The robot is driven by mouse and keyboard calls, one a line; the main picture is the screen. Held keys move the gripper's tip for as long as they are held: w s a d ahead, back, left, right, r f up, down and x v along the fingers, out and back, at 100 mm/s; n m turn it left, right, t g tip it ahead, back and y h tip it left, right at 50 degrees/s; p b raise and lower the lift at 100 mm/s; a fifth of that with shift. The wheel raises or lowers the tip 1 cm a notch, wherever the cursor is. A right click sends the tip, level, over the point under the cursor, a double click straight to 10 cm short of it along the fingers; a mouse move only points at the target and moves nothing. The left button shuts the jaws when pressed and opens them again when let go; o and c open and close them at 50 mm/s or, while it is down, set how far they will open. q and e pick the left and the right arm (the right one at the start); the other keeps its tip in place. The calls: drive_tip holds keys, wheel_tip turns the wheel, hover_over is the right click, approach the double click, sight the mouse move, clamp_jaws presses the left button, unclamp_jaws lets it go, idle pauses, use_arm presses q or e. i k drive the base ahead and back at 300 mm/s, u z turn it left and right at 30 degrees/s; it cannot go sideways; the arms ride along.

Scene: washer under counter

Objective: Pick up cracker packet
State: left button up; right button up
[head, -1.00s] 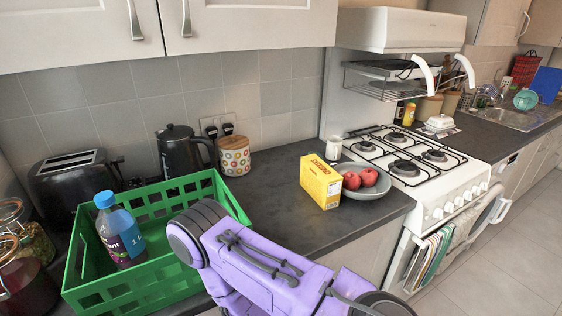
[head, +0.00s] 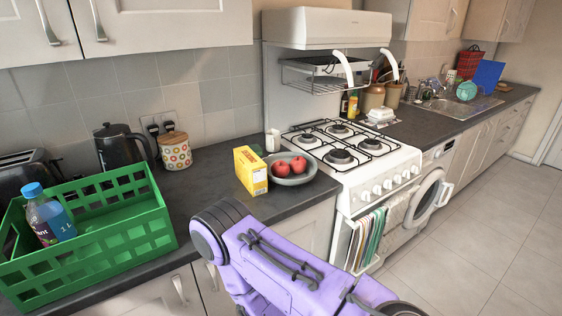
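A yellow box (head: 251,171), which looks like the cracker packet, stands upright on the dark counter. It is just left of a grey bowl (head: 302,176) with red apples in it. A purple arm of mine reaches in from the bottom of the head view, in front of the counter and below the box. Its gripper is not visible, and neither is my other gripper.
A green crate (head: 158,226) with a bottle (head: 50,216) in it stands at the left. A kettle (head: 122,146) and a patterned jar (head: 175,151) are behind. A gas stove (head: 385,165) is right of the bowl. The counter between crate and box is clear.

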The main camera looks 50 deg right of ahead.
sight(251, 170)
drive_tip(key=z, duration=1.85)
